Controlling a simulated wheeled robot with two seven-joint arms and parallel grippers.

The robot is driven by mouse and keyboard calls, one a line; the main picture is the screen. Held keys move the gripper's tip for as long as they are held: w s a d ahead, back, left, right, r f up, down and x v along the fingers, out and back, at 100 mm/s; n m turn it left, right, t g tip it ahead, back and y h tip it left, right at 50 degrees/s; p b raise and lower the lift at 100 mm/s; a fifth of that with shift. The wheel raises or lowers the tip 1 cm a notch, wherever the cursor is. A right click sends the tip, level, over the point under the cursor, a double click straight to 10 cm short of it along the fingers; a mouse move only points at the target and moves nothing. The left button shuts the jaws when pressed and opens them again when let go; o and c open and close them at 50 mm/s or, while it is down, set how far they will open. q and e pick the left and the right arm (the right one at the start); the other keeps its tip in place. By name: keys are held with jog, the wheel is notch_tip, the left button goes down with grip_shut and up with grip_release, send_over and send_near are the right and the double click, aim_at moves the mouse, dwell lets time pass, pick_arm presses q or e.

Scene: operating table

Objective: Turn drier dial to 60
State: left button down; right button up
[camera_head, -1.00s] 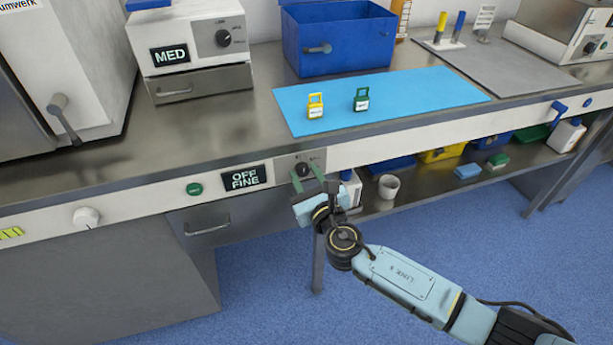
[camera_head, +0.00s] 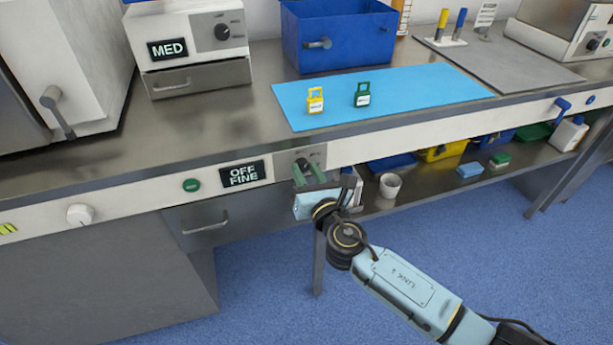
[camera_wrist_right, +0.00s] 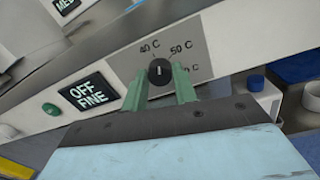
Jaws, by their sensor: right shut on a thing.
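The drier dial is a small black knob (camera_wrist_right: 160,71) on a grey plate, seen in the right wrist view. The plate shows "40 C", "50 C" and a third label partly hidden by a finger. The dial's white mark points roughly up in that view, near the 40 and 50 labels. In the head view the dial (camera_head: 303,163) sits on the bench's front panel. My right gripper (camera_wrist_right: 160,84) has its green fingers on either side of the dial, shut on it. It shows in the head view too (camera_head: 308,175). My left gripper is not in view.
A display (camera_head: 243,174) beside the dial reads "OFF FINE", with a green button (camera_head: 191,185) to its left. A drawer (camera_head: 205,228) lies below. A blue mat (camera_head: 400,95) with two small tagged items lies above on the bench. A lower shelf holds a white cup (camera_head: 389,185).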

jog(key=m+b, duration=0.1)
jog(key=m, duration=0.2)
jog(key=m+b, duration=0.1)
jog(key=m, duration=0.2)
jog(key=shift+f+m+b, duration=0.2)
jog(key=shift+m+b, duration=0.15)
jog(key=shift+m, duration=0.05)
jog(key=m, duration=0.2)
jog(key=shift+m+t+h+b, duration=0.3)
jog(key=shift+m+b, duration=0.1)
jog(key=m, duration=0.2)
jog(key=shift+m, duration=0.4)
jog(key=shift+m+b, duration=0.35)
jog(key=shift+m, duration=0.65)
jog(key=m, duration=0.2)
jog(key=shift+m+h, duration=0.3)
jog(key=shift+a+m, duration=0.1)
jog(key=shift+m, duration=1.5)
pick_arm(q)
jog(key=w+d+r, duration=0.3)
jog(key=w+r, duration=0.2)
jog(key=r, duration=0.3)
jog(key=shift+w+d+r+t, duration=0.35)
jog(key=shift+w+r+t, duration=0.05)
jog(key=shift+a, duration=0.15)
